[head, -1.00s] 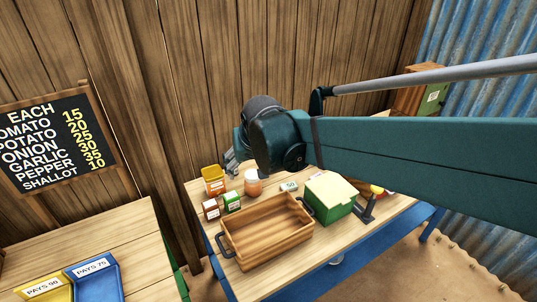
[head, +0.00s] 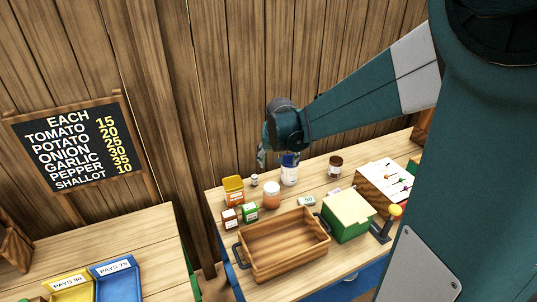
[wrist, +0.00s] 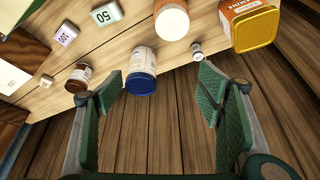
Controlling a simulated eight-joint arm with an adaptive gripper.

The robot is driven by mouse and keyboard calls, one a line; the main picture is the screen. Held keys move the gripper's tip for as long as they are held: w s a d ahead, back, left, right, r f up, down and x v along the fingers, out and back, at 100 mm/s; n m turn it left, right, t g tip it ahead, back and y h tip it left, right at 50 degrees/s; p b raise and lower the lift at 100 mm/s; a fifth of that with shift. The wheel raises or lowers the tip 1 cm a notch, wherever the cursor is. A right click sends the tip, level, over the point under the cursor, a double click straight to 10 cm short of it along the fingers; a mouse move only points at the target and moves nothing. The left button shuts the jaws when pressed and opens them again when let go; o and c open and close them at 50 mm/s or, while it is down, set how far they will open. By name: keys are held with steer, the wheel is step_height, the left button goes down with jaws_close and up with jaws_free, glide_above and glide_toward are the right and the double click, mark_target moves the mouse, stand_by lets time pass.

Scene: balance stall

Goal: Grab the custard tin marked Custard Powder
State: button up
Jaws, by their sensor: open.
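No label reading Custard Powder is legible in either view, so I cannot tell which container is the custard tin. An orange tin with a yellow lid (head: 233,190) stands at the table's back left; in the wrist view it is at the top right (wrist: 252,28), its lettering partly cut off. A white jar with a blue lid (head: 289,175) stands at the back; the wrist view shows it (wrist: 141,68) ahead, between the fingers in the picture. My gripper (head: 276,158) is open and empty near this jar; its green-padded fingers (wrist: 160,85) show no contact with anything.
A brown jar (head: 335,165) and small white bottle (head: 254,180) stand nearby. An orange-white jar (head: 271,194), two small boxes, a wooden tray (head: 283,267) and green box (head: 347,228) stand further forward. The plank wall (head: 250,80) rises behind the table.

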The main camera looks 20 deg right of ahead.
mark_target(289, 162)
steer(key=w+d+f+m+p, duration=0.1)
steer(key=w+d+f, duration=0.3)
steer(key=w+d+f+m+p, duration=0.1)
steer(key=w+d+f, duration=0.2)
steer(key=d+f, duration=0.1)
steer(key=shift+w+d+f+g+h, duration=0.15)
steer(key=shift+w+d+g+h, duration=0.2)
steer(key=shift+g+h, duration=0.05)
steer(key=shift+w+d+f, duration=0.15)
steer(key=shift+d+f, duration=0.1)
steer(key=shift+f, duration=0.05)
steer(key=shift+x, duration=1.25)
steer(key=shift+x, duration=2.6)
steer(key=c, duration=1.2)
